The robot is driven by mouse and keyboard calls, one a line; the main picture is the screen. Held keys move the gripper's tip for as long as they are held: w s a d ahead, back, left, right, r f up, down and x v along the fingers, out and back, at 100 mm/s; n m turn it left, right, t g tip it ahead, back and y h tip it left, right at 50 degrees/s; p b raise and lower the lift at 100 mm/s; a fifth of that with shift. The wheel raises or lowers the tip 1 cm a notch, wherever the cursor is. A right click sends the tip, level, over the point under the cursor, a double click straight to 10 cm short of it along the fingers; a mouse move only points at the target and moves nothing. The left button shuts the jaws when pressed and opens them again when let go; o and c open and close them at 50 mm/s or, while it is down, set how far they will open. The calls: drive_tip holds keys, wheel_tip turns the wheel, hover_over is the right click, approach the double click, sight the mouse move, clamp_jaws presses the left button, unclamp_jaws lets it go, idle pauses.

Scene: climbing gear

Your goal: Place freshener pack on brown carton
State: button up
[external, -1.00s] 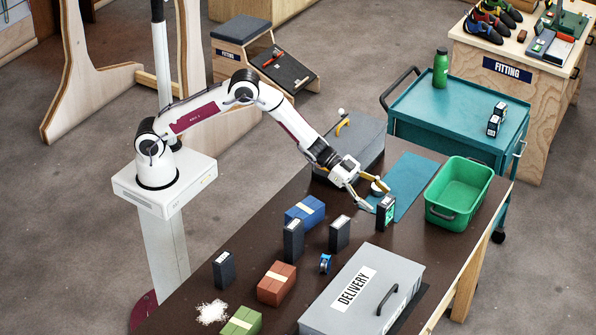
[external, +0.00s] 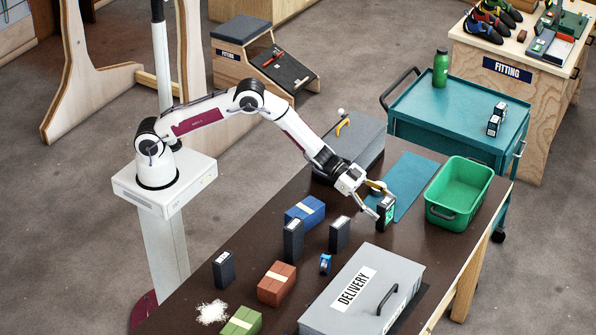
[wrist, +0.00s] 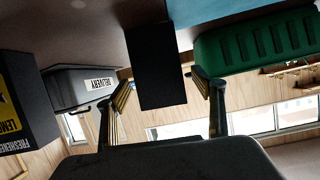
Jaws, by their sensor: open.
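A dark freshener pack with a green label (external: 386,211) stands upright on the table, in front of the teal mat. My gripper (external: 378,202) is low at this pack, with its fingers open. In the wrist view a plain dark pack face (wrist: 157,65) lies between the two open fingers (wrist: 162,88), with a gap on each side. The brown carton (external: 277,284) sits on the table's near left part with a pale band on top. Other dark packs stand nearby (external: 293,240), (external: 339,234), (external: 223,270). One pack at the wrist view's left edge (wrist: 22,110) has a yellow label reading FRESHENER.
A blue carton (external: 305,211) and a green carton (external: 241,322) flank the brown one. A grey DELIVERY box (external: 362,292) fills the near right. A green bin (external: 459,191) and grey case (external: 352,145) stand farther back.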

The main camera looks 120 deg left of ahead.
drive_tip(key=shift+x, duration=1.1)
drive_tip(key=c, duration=1.4)
drive_tip(key=shift+o, duration=0.2)
drive_tip(key=shift+r, duration=5)
